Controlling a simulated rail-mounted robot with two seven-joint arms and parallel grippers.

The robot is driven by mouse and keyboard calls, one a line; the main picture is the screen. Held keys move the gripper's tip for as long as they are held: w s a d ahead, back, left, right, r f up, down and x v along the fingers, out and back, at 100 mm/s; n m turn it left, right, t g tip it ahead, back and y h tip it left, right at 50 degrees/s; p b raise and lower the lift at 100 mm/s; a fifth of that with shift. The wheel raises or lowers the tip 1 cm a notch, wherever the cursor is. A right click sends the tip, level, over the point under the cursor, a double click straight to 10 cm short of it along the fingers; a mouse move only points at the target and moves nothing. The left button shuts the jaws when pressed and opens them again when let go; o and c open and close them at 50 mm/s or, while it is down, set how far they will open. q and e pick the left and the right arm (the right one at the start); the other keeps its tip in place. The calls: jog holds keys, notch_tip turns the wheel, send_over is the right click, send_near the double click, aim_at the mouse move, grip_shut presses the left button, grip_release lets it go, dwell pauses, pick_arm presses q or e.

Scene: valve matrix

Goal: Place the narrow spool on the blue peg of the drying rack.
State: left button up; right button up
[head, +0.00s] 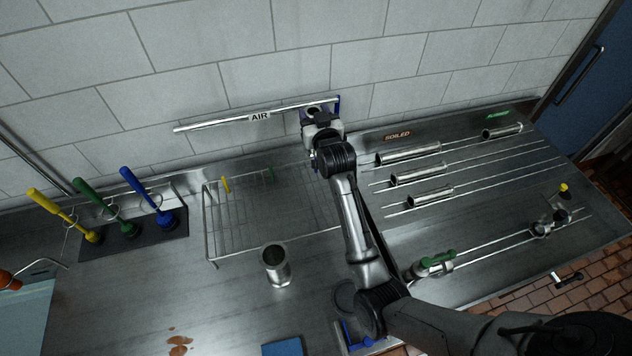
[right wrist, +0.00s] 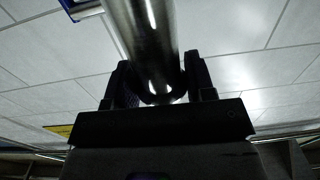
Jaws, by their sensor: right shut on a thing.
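My right gripper (head: 320,125) is raised against the back wall, at the right end of the AIR pipe. In the right wrist view its fingers (right wrist: 155,85) are on either side of a shiny steel spool (right wrist: 145,40), and it is shut on it. In the head view the held spool is mostly hidden, and I cannot tell its width. The drying rack (head: 208,240) is a wire frame left of my arm. It shows a yellow peg (head: 226,185) and a green peg (head: 268,174); I cannot make out a blue peg, and my arm covers the rack's right side. My left gripper is not in view.
A steel cup (head: 276,268) stands in front of the rack. Several steel cylinders (head: 418,174) lie on rails at right. Yellow, green and blue brushes (head: 140,190) stand at left. The AIR pipe (head: 215,123) runs along the wall. The front-left counter has brown stains (head: 180,347).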

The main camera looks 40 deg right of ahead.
jog(key=shift+w+d+f, duration=0.15)
jog(key=shift+d+f, duration=0.1)
jog(key=shift+f, duration=1.7)
jog(key=shift+w+d+f, duration=0.15)
jog(key=shift+d+f, duration=0.15)
jog(key=shift+f, duration=1.7)
jog(key=shift+w+d+f, duration=0.15)
jog(key=shift+d+f, duration=0.1)
jog(key=shift+f, duration=1.7)
jog(key=shift+b, duration=0.3)
jog(key=shift+f, duration=0.15)
jog(key=o, duration=1.3)
